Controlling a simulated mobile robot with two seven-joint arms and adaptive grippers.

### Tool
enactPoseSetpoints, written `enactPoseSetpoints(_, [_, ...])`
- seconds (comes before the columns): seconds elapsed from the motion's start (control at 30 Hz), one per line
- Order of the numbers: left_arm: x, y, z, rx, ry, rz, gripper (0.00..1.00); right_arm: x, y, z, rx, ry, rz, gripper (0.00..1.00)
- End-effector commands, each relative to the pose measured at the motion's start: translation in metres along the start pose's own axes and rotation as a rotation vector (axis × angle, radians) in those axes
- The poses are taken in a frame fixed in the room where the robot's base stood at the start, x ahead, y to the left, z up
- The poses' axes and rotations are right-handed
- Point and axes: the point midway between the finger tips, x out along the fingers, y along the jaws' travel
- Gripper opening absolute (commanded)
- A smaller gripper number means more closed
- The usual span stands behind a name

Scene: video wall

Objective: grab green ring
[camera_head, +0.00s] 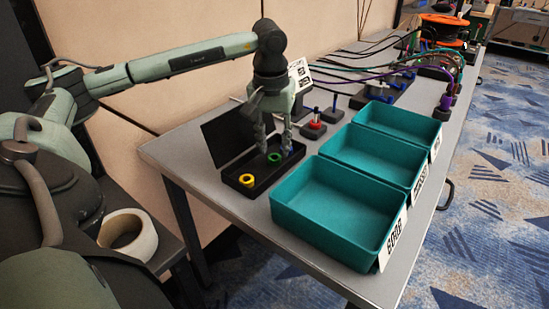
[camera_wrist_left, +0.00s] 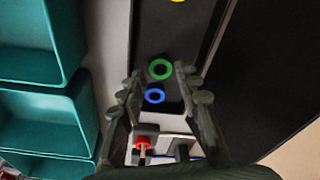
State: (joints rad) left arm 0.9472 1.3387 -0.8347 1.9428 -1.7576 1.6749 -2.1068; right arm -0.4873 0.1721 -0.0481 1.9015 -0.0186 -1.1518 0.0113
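The green ring (camera_head: 274,162) lies in the black tray (camera_head: 267,176), toward its far part. It also shows in the left wrist view (camera_wrist_left: 152,71), seen between the two fingertips. My left gripper (camera_head: 275,151) points down over the tray with its fingers apart, one on each side of the ring. In the left wrist view the gripper (camera_wrist_left: 159,72) is open and empty; I cannot tell exactly how high it is above the ring. My right gripper is not in view.
A yellow ring (camera_head: 246,186) lies nearer in the tray, and a blue ring (camera_wrist_left: 147,97) lies beside the green one. A red ring on a peg stand (camera_head: 313,129) stands behind. Teal bins (camera_head: 335,232) line the right side. A dark raised panel (camera_head: 229,133) stands behind the tray.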

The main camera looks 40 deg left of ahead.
Motion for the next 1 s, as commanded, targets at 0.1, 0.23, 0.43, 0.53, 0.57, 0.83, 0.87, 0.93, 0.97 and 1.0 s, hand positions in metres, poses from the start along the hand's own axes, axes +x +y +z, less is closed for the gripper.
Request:
enactPoseSetpoints(0.1, [0.017, -0.001, 0.001, -0.001, -0.003, -0.001, 0.33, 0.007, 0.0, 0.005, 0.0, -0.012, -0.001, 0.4])
enactPoseSetpoints(0.23, [0.024, -0.001, 0.0, -0.001, 0.0, -0.001, 0.33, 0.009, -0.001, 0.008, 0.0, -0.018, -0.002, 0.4])
enactPoseSetpoints(0.43, [0.025, -0.001, 0.0, -0.001, 0.0, 0.0, 0.33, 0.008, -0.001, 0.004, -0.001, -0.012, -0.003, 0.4])
enactPoseSetpoints(0.53, [0.025, -0.001, 0.0, -0.001, 0.0, 0.0, 0.2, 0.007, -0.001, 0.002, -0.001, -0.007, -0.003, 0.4])
enactPoseSetpoints(0.57, [0.025, -0.001, 0.0, -0.001, 0.0, 0.0, 0.18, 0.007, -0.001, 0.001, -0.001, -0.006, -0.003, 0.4])
enactPoseSetpoints(0.83, [0.024, -0.001, 0.0, -0.001, 0.0, 0.0, 0.18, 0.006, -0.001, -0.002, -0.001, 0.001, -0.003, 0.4])
enactPoseSetpoints(0.87, [0.024, -0.001, 0.0, -0.001, 0.0, 0.0, 0.18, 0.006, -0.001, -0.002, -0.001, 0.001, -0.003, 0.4])
enactPoseSetpoints(0.93, [0.023, -0.001, 0.0, -0.001, 0.0, 0.0, 0.18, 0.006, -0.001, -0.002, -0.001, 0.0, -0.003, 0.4])
enactPoseSetpoints(0.97, [0.021, 0.0, -0.001, -0.001, 0.001, 0.0, 0.18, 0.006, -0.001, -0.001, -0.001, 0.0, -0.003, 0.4])
enactPoseSetpoints(1.0, [0.019, 0.0, -0.001, -0.001, 0.001, 0.001, 0.18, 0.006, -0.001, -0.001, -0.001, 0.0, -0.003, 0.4])
